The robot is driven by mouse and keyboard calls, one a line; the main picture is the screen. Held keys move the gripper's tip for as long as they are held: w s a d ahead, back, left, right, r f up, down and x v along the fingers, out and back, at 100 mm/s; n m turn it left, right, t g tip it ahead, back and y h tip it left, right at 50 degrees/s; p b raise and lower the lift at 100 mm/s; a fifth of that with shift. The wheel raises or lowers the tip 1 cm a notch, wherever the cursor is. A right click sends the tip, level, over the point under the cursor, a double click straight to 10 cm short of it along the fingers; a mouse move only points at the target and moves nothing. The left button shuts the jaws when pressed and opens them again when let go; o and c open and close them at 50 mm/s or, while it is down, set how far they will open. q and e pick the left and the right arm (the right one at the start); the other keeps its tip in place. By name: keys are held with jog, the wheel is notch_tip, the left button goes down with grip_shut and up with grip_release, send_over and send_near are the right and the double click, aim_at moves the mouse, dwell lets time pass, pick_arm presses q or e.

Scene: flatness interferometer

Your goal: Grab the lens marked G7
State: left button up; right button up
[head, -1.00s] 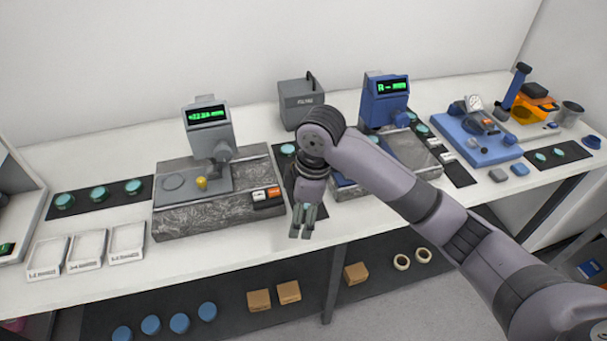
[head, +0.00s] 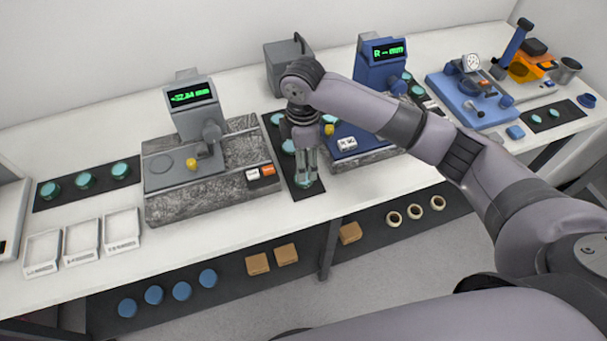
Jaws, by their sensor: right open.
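My right gripper (head: 307,177) points down over the dark mat (head: 307,192) between the two measuring stations. It is open, its fingertips at a teal lens (head: 303,181) near the mat's front end. I cannot tell whether they touch it. Another teal lens (head: 288,146) lies behind on the same mat, partly hidden by my gripper. More teal lenses lie on a mat at the left, one of them nearest the station (head: 121,170). No G7 marking is legible on any lens. My left gripper is not in view.
A grey station (head: 197,110) on a granite block stands left of my gripper, and a blue station (head: 380,68) stands right, partly behind my arm. White trays (head: 121,229) lie at the front left. A shelf below holds brown boxes (head: 286,253).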

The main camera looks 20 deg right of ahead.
jog(key=shift+s+f+p, duration=0.2)
jog(key=shift+f+p, duration=0.2)
jog(key=shift+f, duration=0.5)
notch_tip(320, 180, down, 4)
jog(key=shift+d+r+p, duration=0.15)
jog(key=shift+p, duration=0.45)
jog(key=shift+f, duration=0.35)
jog(key=c, duration=1.3)
